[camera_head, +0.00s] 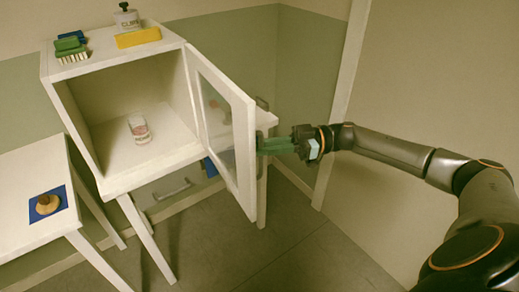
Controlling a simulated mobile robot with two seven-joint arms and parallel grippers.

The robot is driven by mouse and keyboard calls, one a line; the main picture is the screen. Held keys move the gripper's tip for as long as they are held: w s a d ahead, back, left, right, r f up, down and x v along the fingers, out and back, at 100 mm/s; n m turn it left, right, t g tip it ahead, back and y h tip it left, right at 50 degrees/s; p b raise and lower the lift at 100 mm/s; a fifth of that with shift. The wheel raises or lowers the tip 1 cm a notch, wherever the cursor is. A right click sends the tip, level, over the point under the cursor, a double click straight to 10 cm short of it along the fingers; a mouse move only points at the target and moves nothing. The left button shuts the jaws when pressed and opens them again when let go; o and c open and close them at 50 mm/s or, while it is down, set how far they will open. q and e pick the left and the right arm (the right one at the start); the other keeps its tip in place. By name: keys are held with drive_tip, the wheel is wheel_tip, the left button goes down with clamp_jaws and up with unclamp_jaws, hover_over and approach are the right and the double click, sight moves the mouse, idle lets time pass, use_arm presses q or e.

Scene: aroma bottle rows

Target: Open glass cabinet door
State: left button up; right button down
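The white cabinet (78,112) stands on legs, its front open. Its glass door (247,175), a white frame around a clear pane, is swung wide open to the right. A small bottle with a pinkish label (139,128) stands inside on the cabinet floor. My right gripper (272,146) comes from the right, its greenish fingers at the outer edge of the door frame. The fingertips are partly hidden by the frame, so I cannot tell if they hold anything. My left gripper is out of view.
On the cabinet top are a green brush (71,50), a yellow block (138,37) and a dark-capped bottle (127,17). A white side table (25,205) at left holds a blue mat with a round wooden object. A wall stands at right; the floor (300,240) in front is clear.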

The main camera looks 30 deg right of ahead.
drive_tip(key=shift+d+f, duration=0.1)
drive_tip(key=c, duration=0.9)
unclamp_jaws()
use_arm(q)
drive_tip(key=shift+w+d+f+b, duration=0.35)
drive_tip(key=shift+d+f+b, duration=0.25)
drive_tip(key=shift+b, duration=0.45)
use_arm(e)
drive_tip(key=v, duration=1.2)
drive_tip(key=shift+d, duration=0.25)
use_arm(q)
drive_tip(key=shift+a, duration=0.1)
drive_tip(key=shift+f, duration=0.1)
use_arm(e)
drive_tip(key=shift+d, duration=0.1)
